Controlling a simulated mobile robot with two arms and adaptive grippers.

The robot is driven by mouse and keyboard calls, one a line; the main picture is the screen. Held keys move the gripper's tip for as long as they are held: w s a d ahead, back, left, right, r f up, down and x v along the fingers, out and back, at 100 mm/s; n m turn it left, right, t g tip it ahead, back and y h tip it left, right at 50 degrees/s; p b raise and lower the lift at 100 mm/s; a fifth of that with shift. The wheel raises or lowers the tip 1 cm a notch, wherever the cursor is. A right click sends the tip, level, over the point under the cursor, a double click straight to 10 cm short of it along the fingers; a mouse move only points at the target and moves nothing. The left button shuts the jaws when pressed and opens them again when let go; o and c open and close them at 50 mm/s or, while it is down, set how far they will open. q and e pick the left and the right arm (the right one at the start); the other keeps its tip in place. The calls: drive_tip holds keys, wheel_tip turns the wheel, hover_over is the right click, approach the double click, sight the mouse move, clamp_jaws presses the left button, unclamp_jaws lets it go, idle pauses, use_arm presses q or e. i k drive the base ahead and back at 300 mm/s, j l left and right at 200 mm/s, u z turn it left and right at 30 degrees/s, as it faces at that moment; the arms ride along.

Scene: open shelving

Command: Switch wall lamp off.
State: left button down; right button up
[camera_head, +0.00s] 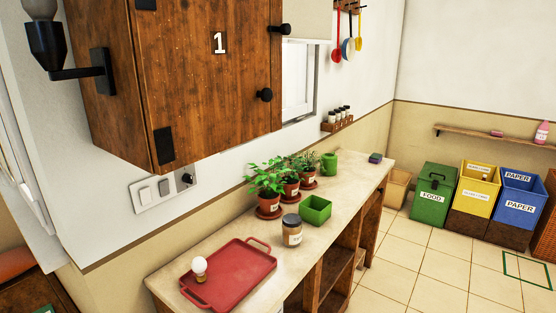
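A wall lamp (50,50) with a black bracket is fixed to the left side of the wooden cabinet. I cannot tell whether the bulb is lit. A switch panel (160,189) is on the white wall below the cabinet, with two pale rocker switches and a black round knob or socket (187,179) at its right end. Neither of my grippers is in view.
The wooden cabinet (200,80) marked 1 overhangs the panel. Below, the counter (345,200) holds a red tray (235,270) with a white bulb (199,264), a jar (292,230), a green box (315,209) and potted plants. Bins (433,194) stand right; floor between is clear.

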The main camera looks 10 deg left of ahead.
sight(145, 193)
drive_tip(key=i+j+u, duration=0.15)
drive_tip(key=u, duration=1.1)
